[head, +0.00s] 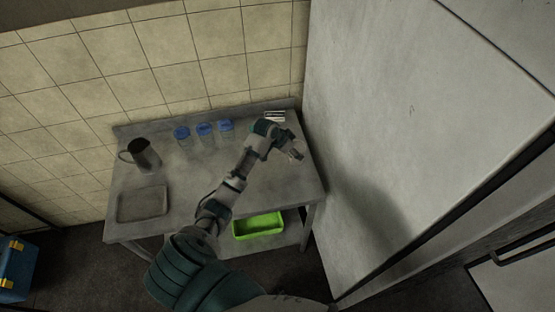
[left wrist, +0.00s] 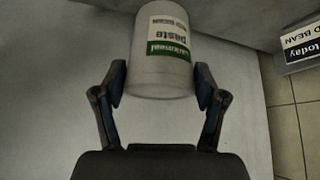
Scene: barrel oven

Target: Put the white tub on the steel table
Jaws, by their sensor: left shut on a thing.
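The white tub (left wrist: 160,50), with a white and green label whose print is upside down, is between the two fingers of my left gripper (left wrist: 160,88) in the left wrist view. The fingers are shut on its sides. In the head view my left gripper (head: 294,155) is over the right part of the steel table (head: 265,180), and I cannot make out the tub clearly there. Grey surface shows behind the tub in the left wrist view (left wrist: 60,60). I cannot tell whether the tub touches it. My right gripper is not in view.
A small labelled box (head: 275,116) stands at the back right of the table. Several blue-lidded jars (head: 204,130), a metal jug (head: 143,154) and a tray (head: 142,216) are to the left. A green bin (head: 258,226) is on the lower shelf. A pale wall panel (head: 400,120) rises at right.

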